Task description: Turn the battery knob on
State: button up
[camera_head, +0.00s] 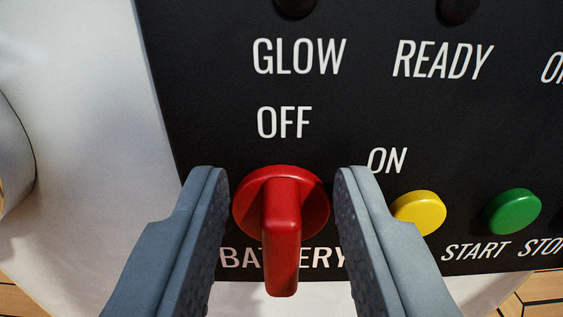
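The red battery knob (281,225) sits low on the black control panel (215,105), above the partly covered word BATTERY. Its raised handle stands upright in the picture, in line with the OFF label (284,122) above it. The ON label (387,160) is up and to the right of the knob. My gripper (282,190) is open, with one grey finger on each side of the knob. Gaps show between both fingers and the knob's handle, so it is not gripped.
A yellow button (419,212) is just right of my right finger, partly covered by it. A green button (513,211) is farther right, near the START and STOP lettering. Two dark round lamps are at the top edge. A white surface (80,130) lies left of the panel.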

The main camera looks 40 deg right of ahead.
aim_at(328, 204)
jog(key=shift+w, duration=0.1)
jog(key=shift+c, duration=0.4)
grip_shut()
jog(key=shift+d+m, duration=0.1)
jog(key=shift+m, duration=0.2)
jog(key=m, duration=0.3)
jog(key=shift+s+d+f+m, duration=0.1)
jog(key=shift+s+d+m, duration=0.15)
jog(key=shift+m, duration=0.05)
jog(key=m, duration=0.4)
jog(key=shift+s+d+f+m, duration=0.2)
jog(key=shift+d+f+m, duration=0.05)
jog(key=shift+d+m, duration=0.05)
jog(key=m, duration=0.4)
jog(key=shift+s+d+f, duration=0.15)
jog(key=shift+d+f, duration=0.05)
jog(key=shift+f, duration=0.1)
jog(key=m, duration=0.5)
jog(key=shift+f, duration=0.4)
